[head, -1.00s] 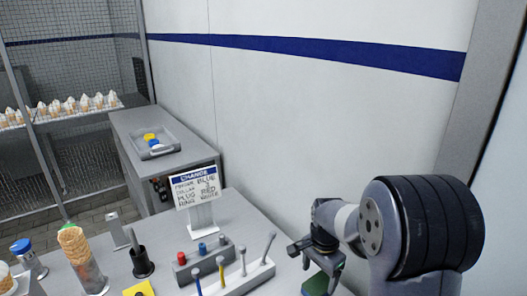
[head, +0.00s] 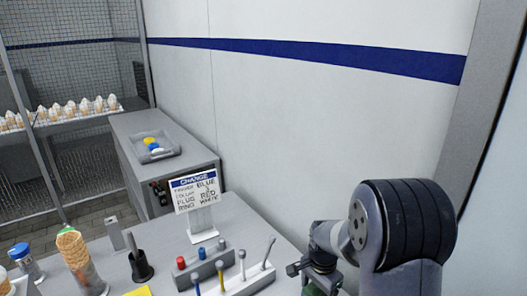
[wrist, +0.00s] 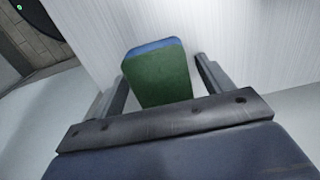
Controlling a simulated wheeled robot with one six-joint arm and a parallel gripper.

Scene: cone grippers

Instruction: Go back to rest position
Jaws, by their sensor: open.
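My gripper (head: 312,268) is low at the right of the head view, near the right edge of the worktop. In the wrist view its two fingers (wrist: 161,70) are spread apart. A green block with a blue top edge (wrist: 160,85) shows between them, with visible gaps on both sides. Part of this green thing (head: 315,290) also shows below my gripper in the head view, cut by the frame edge. I cannot tell what it rests on.
On the worktop stand a sign (head: 193,193), a rack with several coloured tools (head: 240,283), a black holder (head: 141,268), and a cone in a holder (head: 75,255). A tray (head: 150,152) sits on the counter behind. The wall lies behind my arm.

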